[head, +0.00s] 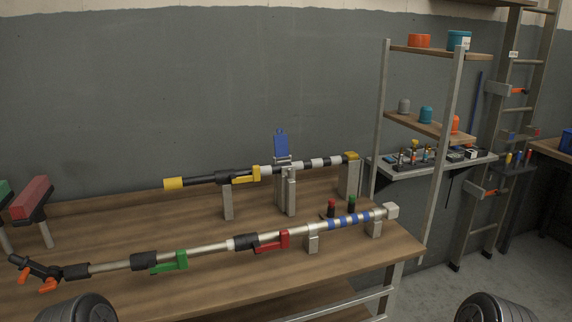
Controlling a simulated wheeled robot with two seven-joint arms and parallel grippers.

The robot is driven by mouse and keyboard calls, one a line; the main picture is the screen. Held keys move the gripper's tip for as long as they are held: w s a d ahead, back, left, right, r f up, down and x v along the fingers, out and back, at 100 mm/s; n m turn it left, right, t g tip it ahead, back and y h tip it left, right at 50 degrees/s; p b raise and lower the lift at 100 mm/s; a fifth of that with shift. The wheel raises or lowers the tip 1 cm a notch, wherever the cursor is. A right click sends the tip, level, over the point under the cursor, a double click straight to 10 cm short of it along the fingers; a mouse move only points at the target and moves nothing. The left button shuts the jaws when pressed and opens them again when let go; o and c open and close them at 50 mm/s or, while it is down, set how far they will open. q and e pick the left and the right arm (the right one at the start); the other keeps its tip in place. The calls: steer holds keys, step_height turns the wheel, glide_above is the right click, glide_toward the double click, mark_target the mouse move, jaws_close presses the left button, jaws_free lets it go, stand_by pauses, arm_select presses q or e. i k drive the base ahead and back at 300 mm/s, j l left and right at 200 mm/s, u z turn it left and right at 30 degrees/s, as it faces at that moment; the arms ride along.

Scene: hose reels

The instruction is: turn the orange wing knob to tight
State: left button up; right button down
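Two orange tabs (48,286) sit on a dark forked fitting at the near left end of the front pole; I cannot tell whether they are the wing knob. The front pole (110,266) lies across the wooden bench (250,272), with a green lever (170,262) and a red lever (272,243). No tight mark is readable. Neither of my grippers is in view. Only dark rounded parts of my arms show at the bottom left and bottom right edges.
A second pole with a yellow lever (247,174) rests on grey supports behind. A blue upright piece (281,144), red (331,208) and green (351,204) knobs stand nearby. Shelves (428,124) and a ladder (483,229) are at right.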

mark_target(51, 284)
steer(key=u, duration=1.55)
